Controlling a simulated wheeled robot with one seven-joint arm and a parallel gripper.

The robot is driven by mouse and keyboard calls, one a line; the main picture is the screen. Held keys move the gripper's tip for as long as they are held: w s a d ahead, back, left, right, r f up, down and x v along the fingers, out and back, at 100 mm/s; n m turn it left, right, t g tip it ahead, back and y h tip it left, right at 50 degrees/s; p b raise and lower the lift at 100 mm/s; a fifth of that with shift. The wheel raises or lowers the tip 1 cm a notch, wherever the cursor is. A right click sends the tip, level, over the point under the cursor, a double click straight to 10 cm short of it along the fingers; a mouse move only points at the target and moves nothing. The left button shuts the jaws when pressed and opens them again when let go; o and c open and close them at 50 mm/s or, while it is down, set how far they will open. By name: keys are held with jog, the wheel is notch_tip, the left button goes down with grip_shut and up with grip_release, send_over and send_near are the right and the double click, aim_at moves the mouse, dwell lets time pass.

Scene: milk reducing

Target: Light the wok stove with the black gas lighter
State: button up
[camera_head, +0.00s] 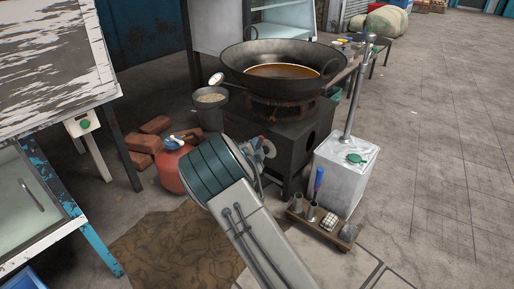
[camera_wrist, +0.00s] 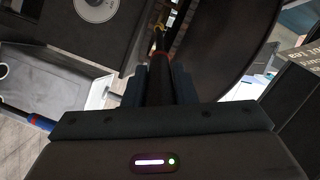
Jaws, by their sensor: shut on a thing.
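The wok stove (camera_head: 291,150) is a dark box with a rusty burner ring (camera_head: 283,112) on top. A large black wok (camera_head: 250,62) with brown liquid sits on the ring. In the wrist view, my gripper (camera_wrist: 159,72) is shut on the black gas lighter (camera_wrist: 158,88), a dark stick with a red band. The lighter points away from me between the stove body (camera_wrist: 50,50) and the wok's dark curved side (camera_wrist: 225,45). Whether its tip touches the burner cannot be told. In the head view my arm hides most of the gripper and the lighter. No flame shows.
A red gas cylinder (camera_head: 172,177) and a bucket (camera_head: 209,117) stand left of the stove. A square metal can (camera_head: 340,180) with a tall pipe and a small wooden rack (camera_head: 318,229) stand to its right. Open floor (camera_head: 450,150) lies farther right.

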dwell(0.9)
jog(key=f+b+v, duration=0.1)
jog(key=v, duration=0.8)
jog(key=shift+s, duration=0.45)
jog(key=shift+a, duration=0.1)
jog(key=f+v, duration=0.2)
jog(key=v, duration=2)
jog(key=shift+f, duration=0.35)
